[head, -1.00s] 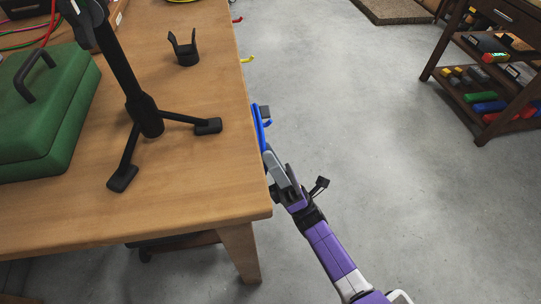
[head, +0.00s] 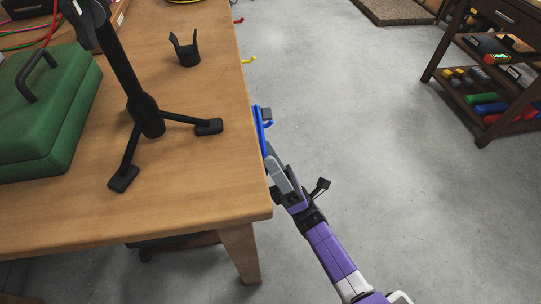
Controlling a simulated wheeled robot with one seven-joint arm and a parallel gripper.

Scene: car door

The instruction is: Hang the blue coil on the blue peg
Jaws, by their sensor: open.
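The blue coil (head: 259,133) shows as a thin blue band at the table's right edge, seen nearly edge-on. The blue peg (head: 268,124) sticks out to the right from that edge, and the coil appears to hang at it. The overlap hides whether the coil is fully around the peg. My gripper (head: 266,117) is open at the coil, with a dark fingertip just above the peg. I cannot tell whether a finger touches the coil.
A yellow peg (head: 249,60) and a red peg (head: 238,21) stick out farther back along the wooden table (head: 200,220). A black tripod stand (head: 146,118), a green case (head: 45,115) and a black cradle (head: 185,50) stand on top.

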